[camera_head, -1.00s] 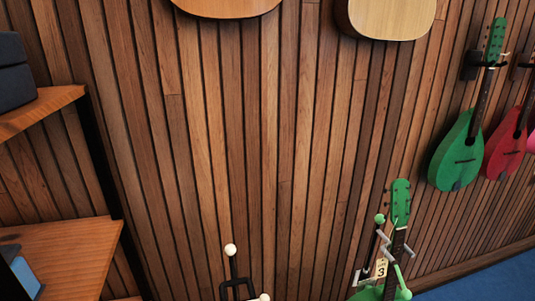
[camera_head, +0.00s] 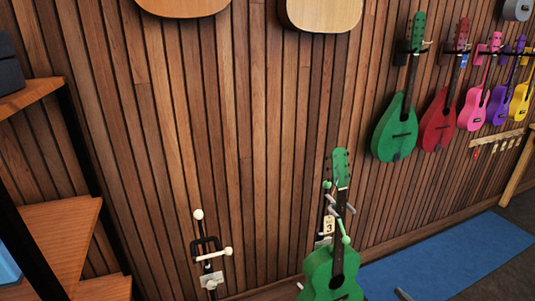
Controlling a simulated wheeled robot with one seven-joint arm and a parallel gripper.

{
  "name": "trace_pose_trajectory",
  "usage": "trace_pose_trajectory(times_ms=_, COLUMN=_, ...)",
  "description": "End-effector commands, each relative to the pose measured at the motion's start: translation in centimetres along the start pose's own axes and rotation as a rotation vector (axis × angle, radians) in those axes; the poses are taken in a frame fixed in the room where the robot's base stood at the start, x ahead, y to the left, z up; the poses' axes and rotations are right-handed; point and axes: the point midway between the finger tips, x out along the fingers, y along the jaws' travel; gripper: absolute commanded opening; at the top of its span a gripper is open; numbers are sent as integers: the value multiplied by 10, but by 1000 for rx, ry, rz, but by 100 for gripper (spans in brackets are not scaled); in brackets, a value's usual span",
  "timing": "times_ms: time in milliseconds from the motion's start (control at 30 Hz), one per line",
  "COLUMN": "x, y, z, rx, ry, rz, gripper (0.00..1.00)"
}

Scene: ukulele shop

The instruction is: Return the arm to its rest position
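My arm and my gripper do not show in the head view. No part of the arm can be made out, so its pose and the state of the gripper's fingers are hidden from me.
A green ukulele (camera_head: 333,272) stands on a stand by the slatted wall (camera_head: 230,130), with a tag marked 3 (camera_head: 328,225). An empty black stand (camera_head: 206,248) is left of it. Wooden shelves (camera_head: 60,235) stand at left. Colourful instruments hang at right above a blue mat (camera_head: 440,262).

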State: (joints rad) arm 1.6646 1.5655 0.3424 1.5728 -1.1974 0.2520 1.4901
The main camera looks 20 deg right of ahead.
Motion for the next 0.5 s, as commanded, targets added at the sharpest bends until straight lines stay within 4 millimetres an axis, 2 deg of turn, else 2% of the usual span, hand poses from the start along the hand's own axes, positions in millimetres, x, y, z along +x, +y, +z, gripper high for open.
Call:
trace_pose_trajectory(times_ms=267, x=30, y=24, z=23, rx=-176, ry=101, rz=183, gripper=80)
trace_pose_trajectory(times_ms=500, x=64, y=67, z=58, rx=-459, ry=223, rz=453, gripper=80)
